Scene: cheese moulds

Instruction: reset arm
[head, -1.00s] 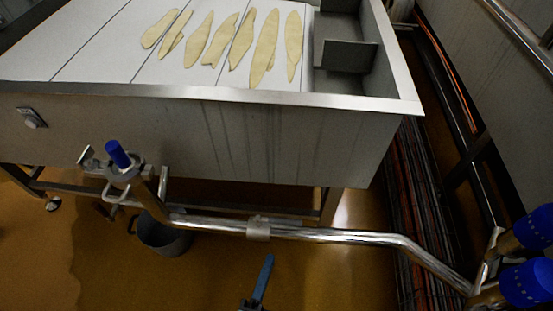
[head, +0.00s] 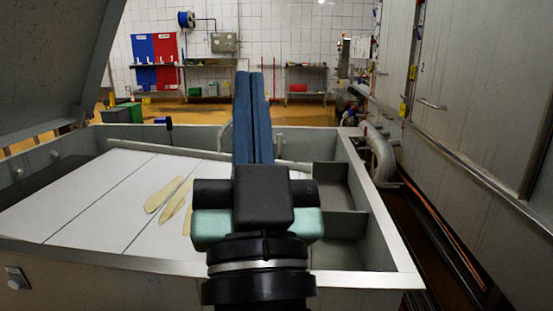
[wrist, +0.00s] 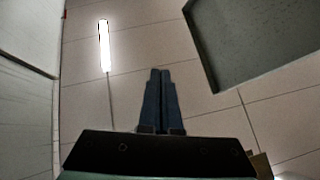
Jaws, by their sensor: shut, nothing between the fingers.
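My gripper (head: 254,78) stands in the middle of the head view, raised in front of the vat and pointing up. Its two long blue fingers lie side by side, shut, with nothing between them. In the wrist view the shut fingers (wrist: 160,72) point toward the tiled ceiling.
A steel vat (head: 120,262) with a white surface holds pale flat strips (head: 165,194), and compartments (head: 335,182) fill its right end. A metal wall (head: 475,130) with a rail runs along the right. Beyond are red and blue boards (head: 155,60) and a tiled wall.

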